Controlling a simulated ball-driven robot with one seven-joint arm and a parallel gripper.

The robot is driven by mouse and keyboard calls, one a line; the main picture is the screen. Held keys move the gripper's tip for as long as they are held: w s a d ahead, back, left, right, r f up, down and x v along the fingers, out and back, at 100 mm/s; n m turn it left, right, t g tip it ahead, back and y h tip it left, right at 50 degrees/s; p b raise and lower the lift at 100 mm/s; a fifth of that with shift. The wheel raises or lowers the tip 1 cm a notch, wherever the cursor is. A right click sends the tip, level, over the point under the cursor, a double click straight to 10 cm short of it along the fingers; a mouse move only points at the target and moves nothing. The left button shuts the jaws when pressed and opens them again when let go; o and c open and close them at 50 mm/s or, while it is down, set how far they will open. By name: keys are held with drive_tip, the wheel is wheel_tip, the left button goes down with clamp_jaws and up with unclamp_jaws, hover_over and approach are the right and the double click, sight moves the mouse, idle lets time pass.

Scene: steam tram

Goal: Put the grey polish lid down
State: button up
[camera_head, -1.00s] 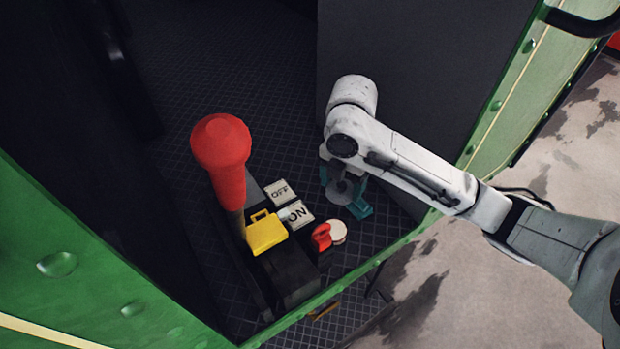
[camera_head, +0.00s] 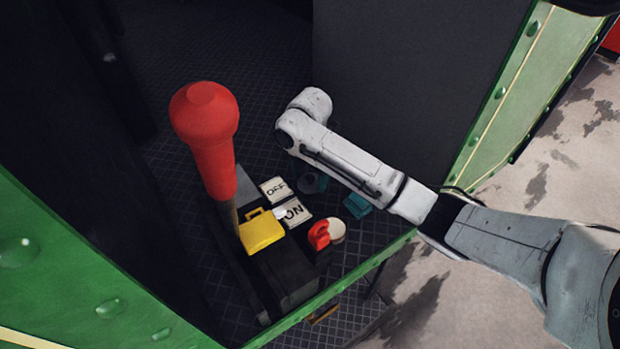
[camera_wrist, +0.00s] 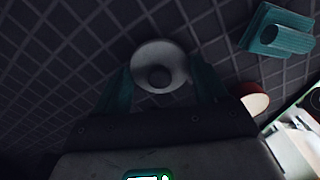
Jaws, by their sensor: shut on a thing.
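The grey polish lid (camera_wrist: 158,70) is a round disc with a darker knob-like centre. In the wrist view it sits between the teal fingers of my gripper (camera_wrist: 160,82), which is shut on it. Dark grid-patterned floor shows beyond the lid; I cannot tell whether the lid touches it. In the head view my gripper (camera_head: 313,182) is mostly hidden behind my white arm, just right of the OFF plate, and the lid is hard to make out there.
A teal block (camera_head: 357,205) lies on the floor to the right. The ON plate (camera_head: 292,211), OFF plate (camera_head: 273,190), yellow box (camera_head: 261,232) and tall red-knobbed lever (camera_head: 207,135) stand left.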

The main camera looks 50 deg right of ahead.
sight(310, 177)
drive_tip(key=shift+f, duration=0.65)
drive_tip(key=shift+f, duration=0.2)
drive_tip(key=o, duration=1)
drive_tip(key=shift+r, duration=0.1)
wheel_tip(310, 177, up, 12)
drive_tip(key=shift+p, duration=0.4)
drive_tip(key=shift+r, duration=0.1)
